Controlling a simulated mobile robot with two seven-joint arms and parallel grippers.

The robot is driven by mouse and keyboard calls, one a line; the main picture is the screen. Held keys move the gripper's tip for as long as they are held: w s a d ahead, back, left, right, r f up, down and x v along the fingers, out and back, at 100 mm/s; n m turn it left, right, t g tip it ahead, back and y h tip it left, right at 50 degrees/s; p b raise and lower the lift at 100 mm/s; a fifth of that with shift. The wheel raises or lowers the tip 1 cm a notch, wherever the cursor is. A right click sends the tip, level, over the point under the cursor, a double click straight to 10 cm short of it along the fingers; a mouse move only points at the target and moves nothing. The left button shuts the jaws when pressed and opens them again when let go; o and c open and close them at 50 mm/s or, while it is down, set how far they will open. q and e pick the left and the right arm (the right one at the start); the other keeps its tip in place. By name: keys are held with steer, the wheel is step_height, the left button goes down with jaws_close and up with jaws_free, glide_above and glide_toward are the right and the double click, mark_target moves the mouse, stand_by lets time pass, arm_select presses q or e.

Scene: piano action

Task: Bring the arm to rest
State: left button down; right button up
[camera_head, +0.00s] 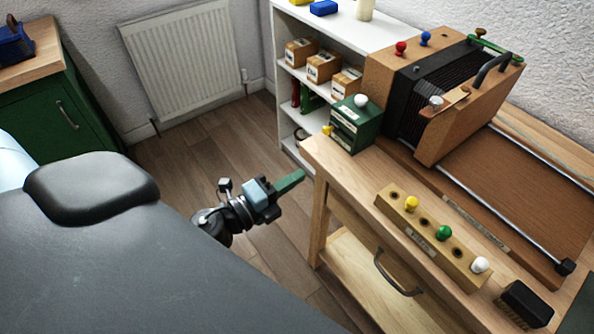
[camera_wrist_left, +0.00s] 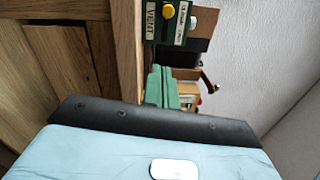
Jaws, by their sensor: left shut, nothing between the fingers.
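My left gripper (camera_head: 296,180) is in the middle of the head view, over the wooden floor (camera_head: 185,160) and just left of the workbench's near corner. Its green fingers are together and hold nothing. In the left wrist view, the shut fingers (camera_wrist_left: 160,84) point toward the bench side and a green box with a yellow knob (camera_wrist_left: 167,14). The gripper is apart from the bench as far as I can tell. My right gripper does not show.
The workbench (camera_head: 320,160) carries a wooden block with coloured knobs (camera_head: 425,228), a green box (camera_head: 352,128), and a brown slatted unit (camera_head: 440,85) on rails. A white shelf (camera_head: 285,75) and a radiator (camera_head: 185,60) stand behind. Open floor lies left of the gripper.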

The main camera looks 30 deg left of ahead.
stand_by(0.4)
